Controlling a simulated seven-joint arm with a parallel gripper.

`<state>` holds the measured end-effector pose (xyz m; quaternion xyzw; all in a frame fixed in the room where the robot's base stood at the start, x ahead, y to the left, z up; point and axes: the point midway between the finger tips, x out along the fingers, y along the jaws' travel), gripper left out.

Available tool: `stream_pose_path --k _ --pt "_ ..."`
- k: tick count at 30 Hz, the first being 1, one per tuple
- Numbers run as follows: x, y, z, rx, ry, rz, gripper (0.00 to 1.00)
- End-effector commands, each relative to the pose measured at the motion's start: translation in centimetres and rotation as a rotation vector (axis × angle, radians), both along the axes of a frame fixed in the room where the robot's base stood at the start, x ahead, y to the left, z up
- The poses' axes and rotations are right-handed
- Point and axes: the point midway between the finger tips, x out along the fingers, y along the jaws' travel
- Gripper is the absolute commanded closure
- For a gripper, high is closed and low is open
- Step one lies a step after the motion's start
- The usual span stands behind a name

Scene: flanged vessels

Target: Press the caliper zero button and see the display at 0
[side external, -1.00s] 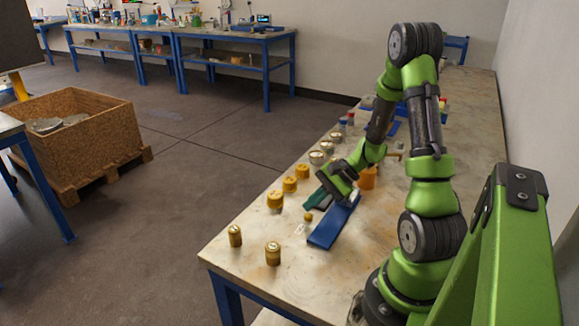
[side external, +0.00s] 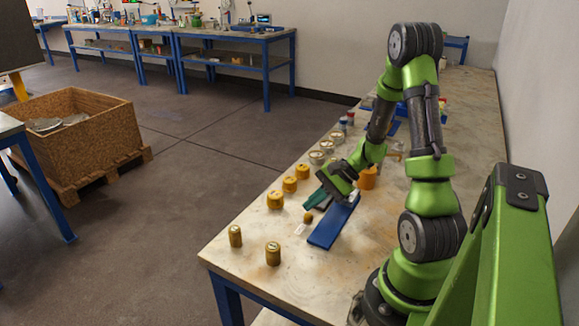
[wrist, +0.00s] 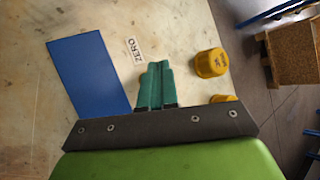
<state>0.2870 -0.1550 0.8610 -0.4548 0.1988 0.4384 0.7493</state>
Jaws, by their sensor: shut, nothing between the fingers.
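My gripper shows in the side view (side external: 313,199) and the wrist view (wrist: 155,86); its teal fingers are together, with nothing between them. In the wrist view a white label reading ZERO (wrist: 134,49) lies just beyond the fingertips. It shows as a small white patch (side external: 300,229) in the side view. A small yellow round piece (side external: 308,217) sits between the label and my fingers in the side view. I cannot make out a caliper or a display. Contact with the yellow piece cannot be told.
A blue flat plate (side external: 333,222) lies right beside the label. Yellow capped vessels (side external: 275,200) stand left of my gripper, one close to it in the wrist view (wrist: 210,63). Two brass-coloured cylinders (side external: 273,254) stand near the bench front. An orange block (side external: 367,178) is behind my gripper.

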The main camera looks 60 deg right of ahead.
Motion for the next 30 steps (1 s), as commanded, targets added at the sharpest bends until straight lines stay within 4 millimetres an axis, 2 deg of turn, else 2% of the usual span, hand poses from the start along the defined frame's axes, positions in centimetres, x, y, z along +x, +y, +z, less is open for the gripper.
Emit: stream_pose_path --k 16,30 --pt "-0.01 0.01 -0.03 0.000 0.000 0.000 1.00" --pt "0.01 -0.01 -0.86 0.000 0.000 0.000 1.00"
